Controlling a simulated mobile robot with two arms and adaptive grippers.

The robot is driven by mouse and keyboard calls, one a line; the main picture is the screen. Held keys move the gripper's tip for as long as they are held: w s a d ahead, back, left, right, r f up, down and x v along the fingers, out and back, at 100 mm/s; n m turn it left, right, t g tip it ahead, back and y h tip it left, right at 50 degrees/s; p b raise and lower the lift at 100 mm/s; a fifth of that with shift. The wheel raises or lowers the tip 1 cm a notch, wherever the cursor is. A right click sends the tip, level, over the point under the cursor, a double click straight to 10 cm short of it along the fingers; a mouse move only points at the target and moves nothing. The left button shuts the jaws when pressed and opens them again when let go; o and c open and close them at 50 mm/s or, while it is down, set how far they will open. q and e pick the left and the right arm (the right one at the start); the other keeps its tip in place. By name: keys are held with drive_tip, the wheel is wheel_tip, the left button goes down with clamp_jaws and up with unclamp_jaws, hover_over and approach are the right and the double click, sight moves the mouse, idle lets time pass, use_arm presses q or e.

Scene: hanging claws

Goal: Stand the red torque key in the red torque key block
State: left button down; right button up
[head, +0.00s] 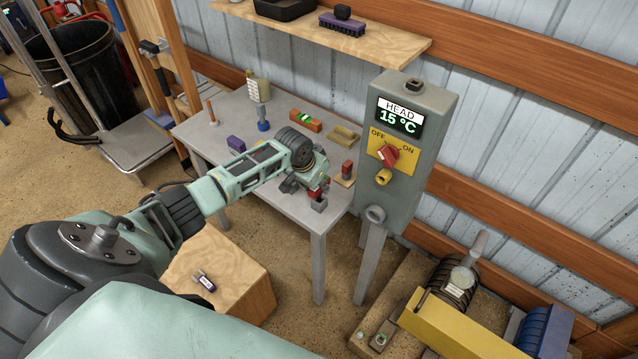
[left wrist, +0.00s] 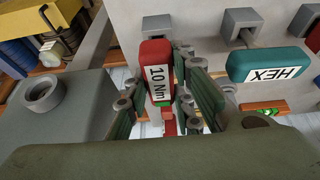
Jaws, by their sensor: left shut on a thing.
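The red torque key (left wrist: 157,70), marked 10 Nm, is between the green pads of my left gripper (left wrist: 182,98), which is shut on it. In the head view the red key (head: 315,192) shows in part at the left gripper (head: 308,185), over the front right corner of the grey table. A small grey block (head: 319,204) is close below it, and a grey block (left wrist: 156,24) also shows close to the handle in the wrist view. I cannot tell whether the key touches a block, or which block is the red key's. My right gripper is not in view.
A teal handle marked HEX (left wrist: 266,63) is close beside the gripper. A red piece (head: 347,168) stands on a wooden base near the grey control box (head: 408,150). The table (head: 278,205) also holds an orange level (head: 305,121) and a purple block (head: 236,144).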

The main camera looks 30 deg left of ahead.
use_arm(q)
drive_tip(key=shift+f, duration=0.2)
drive_tip(key=c, duration=1.4)
unclamp_jaws()
drive_tip(key=shift+c, duration=0.2)
drive_tip(key=shift+r, duration=0.1)
